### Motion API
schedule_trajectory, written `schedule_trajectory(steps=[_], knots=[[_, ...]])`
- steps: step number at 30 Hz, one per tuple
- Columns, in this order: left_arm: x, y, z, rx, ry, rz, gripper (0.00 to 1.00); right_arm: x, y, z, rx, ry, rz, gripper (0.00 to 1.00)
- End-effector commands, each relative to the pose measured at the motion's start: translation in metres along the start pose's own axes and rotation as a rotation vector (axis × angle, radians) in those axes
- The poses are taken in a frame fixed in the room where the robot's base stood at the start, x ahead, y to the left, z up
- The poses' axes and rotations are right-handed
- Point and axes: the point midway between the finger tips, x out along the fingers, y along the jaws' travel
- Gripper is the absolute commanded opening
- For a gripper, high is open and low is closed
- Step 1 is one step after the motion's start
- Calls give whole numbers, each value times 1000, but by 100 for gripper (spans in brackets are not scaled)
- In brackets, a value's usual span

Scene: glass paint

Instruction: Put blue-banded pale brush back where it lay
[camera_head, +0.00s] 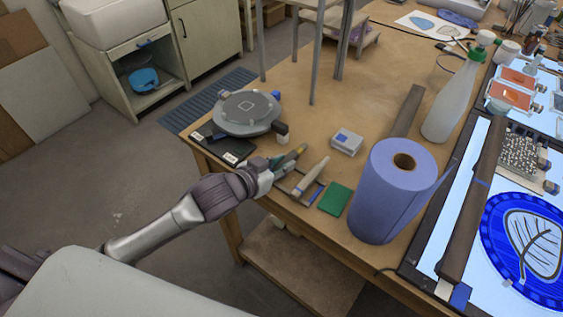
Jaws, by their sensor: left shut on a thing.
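The blue-banded pale brush (313,176) is at the near edge of the wooden table, slanting up to the right over a dark-framed rest (312,196). My left gripper (281,171) comes in from the left at this edge and is shut on the brush near its lower end. The fingers partly hide the grip, and I cannot tell whether the brush touches the rest. A darker brush with a yellowish part (291,156) is just beyond the gripper. My right gripper is not in view.
A green pad (334,199) and a big blue paper roll (392,195) stand to the right. A grey round turntable (246,112) and a dark labelled pad (228,152) are to the left. A small white box (347,141) stands behind.

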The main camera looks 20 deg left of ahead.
Motion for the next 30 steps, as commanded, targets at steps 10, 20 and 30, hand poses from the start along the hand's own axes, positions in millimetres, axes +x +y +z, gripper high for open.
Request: schedule_trajectory(steps=[10,20,30], knots=[[1,0,1,0,1,0,49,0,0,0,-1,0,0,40],[0,0,2,0,-1,0,51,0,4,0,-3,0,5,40],[-53,0,4,1,-4,2,51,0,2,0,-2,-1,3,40]])
